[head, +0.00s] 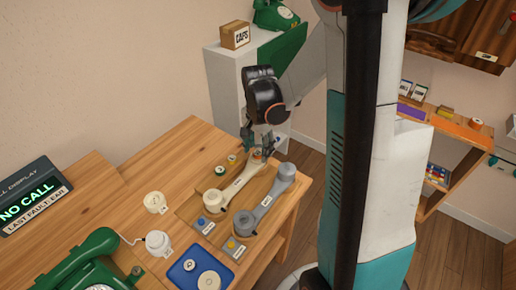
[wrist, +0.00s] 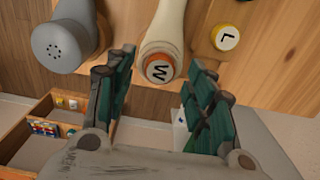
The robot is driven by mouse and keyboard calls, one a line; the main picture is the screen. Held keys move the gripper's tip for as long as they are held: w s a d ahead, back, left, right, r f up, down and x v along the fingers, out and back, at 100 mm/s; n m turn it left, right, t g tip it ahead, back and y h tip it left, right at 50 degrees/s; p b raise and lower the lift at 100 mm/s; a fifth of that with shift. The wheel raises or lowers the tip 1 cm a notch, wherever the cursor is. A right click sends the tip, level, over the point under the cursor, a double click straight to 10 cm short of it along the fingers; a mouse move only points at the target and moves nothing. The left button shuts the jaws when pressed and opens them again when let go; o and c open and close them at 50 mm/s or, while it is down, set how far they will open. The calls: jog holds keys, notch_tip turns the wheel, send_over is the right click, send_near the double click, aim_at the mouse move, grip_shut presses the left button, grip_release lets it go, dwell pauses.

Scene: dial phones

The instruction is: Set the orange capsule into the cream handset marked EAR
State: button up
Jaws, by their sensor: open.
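The cream handset (head: 236,188) lies on the wooden tray, and its far end is under my gripper in the head view. In the wrist view the cream handset (wrist: 164,25) runs up from the orange capsule (wrist: 160,68). The orange capsule has a pale face with a letter like W and sits at the handset's end; how deep it sits I cannot tell. My gripper (wrist: 162,58) is open, with a green-padded finger on each side of the capsule and gaps between. In the head view my gripper (head: 258,143) partly hides the orange capsule (head: 257,155).
A grey handset (head: 266,203) lies beside the cream one. A yellow-rimmed capsule marked L (wrist: 225,38) is close by.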

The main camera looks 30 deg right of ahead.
notch_tip(320, 180, up, 12)
jog(key=shift+f, duration=0.25)
dwell(0.6)
jog(key=s+a+r+n+t, duration=0.1)
jog(key=a+r+n, duration=0.2)
jog(key=a, duration=0.4)
jog(key=s+a+r+n+t, duration=0.1)
jog(key=a+r+n+t, duration=0.1)
jog(key=a, duration=0.4)
jog(key=s+a+n+t, duration=0.1)
jog(key=s+n+t, duration=0.3)
jog(key=s+n, duration=0.5)
jog(key=shift+s+a, duration=0.15)
jog(key=shift+s, duration=0.85)
